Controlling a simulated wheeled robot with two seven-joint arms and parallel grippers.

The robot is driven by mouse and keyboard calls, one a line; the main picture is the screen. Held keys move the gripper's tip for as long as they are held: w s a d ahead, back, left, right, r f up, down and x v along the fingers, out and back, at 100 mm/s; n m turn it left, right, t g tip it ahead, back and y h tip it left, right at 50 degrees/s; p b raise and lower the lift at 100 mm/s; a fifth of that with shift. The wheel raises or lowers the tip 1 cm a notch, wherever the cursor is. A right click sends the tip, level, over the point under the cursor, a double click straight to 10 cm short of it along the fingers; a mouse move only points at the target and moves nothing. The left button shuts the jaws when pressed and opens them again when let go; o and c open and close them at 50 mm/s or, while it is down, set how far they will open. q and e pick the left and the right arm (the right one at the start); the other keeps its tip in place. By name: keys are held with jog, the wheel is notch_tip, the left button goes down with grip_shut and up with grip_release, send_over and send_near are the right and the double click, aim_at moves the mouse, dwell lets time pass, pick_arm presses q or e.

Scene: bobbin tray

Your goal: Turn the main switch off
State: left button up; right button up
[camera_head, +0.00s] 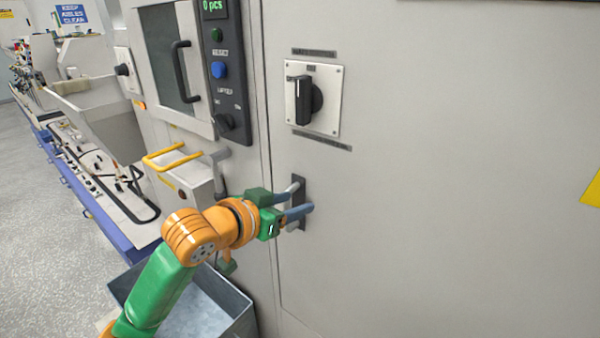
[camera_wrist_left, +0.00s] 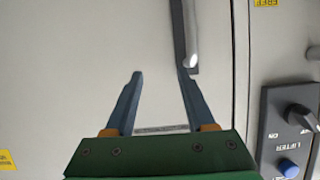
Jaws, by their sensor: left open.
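The main switch (camera_head: 313,100) is a black rotary knob on a pale square plate on the grey cabinet door, between two dark label strips. Its grip bar stands upright. My left gripper (camera_head: 300,198) is below the switch, in front of the door handle, with its blue fingers apart and nothing between them. In the left wrist view the open fingers (camera_wrist_left: 160,75) point at the door, and a dark label strip shows between them. The switch knob does not show in that view. My right gripper is not in view.
The door handle (camera_wrist_left: 191,60) shows close to one left fingertip; I cannot tell whether they touch. A black control panel (camera_head: 232,105) with a blue button and knob is left of the door. A yellow handle (camera_head: 165,155) sticks out lower left. A grey bin (camera_head: 243,322) stands below my arm.

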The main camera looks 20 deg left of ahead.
pick_arm(q)
notch_tip(320, 180, up, 9)
jog(key=a+t, duration=0.1)
jog(key=t, duration=0.1)
jog(key=t+h, duration=0.2)
send_near(299, 88)
jog(key=w, duration=0.3)
jog(key=p+x, duration=0.1)
jog(key=x, duration=0.2)
jog(key=d+p+x, duration=0.1)
jog(key=p+x, duration=0.1)
jog(key=x, duration=0.1)
jog(key=shift+w+d+r, duration=0.1)
jog(key=shift+w+r, duration=0.1)
jog(key=shift+w, duration=0.05)
jog(key=shift+w+d+f, duration=0.15)
jog(key=shift+w, duration=0.2)
jog(key=shift+s, duration=0.1)
jog(key=shift+c, duration=0.4)
grip_shut()
